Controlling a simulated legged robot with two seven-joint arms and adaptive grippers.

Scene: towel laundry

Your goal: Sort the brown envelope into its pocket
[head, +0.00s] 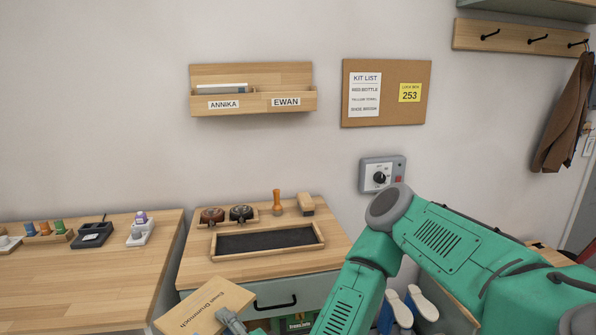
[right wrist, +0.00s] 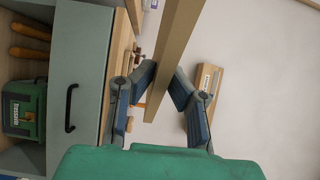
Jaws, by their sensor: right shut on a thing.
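The brown envelope (head: 205,306) is at the bottom of the head view, with a name starting "Ewan" written on it. My right gripper (head: 232,322) is shut on its lower right part and holds it in front of the cabinet. In the right wrist view the envelope (right wrist: 178,55) shows nearly edge-on between the two fingers of my right gripper (right wrist: 163,88). The wooden wall holder (head: 250,75) has two labelled pockets. The ANNIKA pocket (head: 224,104) on the left holds pale, flat items. The EWAN pocket (head: 286,101) on the right shows nothing standing out of it. My left gripper is out of view.
A cabinet top below the holder carries a dark-lined tray (head: 265,240), stamps (head: 240,213) and a wooden block (head: 306,204). A grey control box (head: 381,174) is on the wall beside my right arm. The wall between cabinet and holder is clear.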

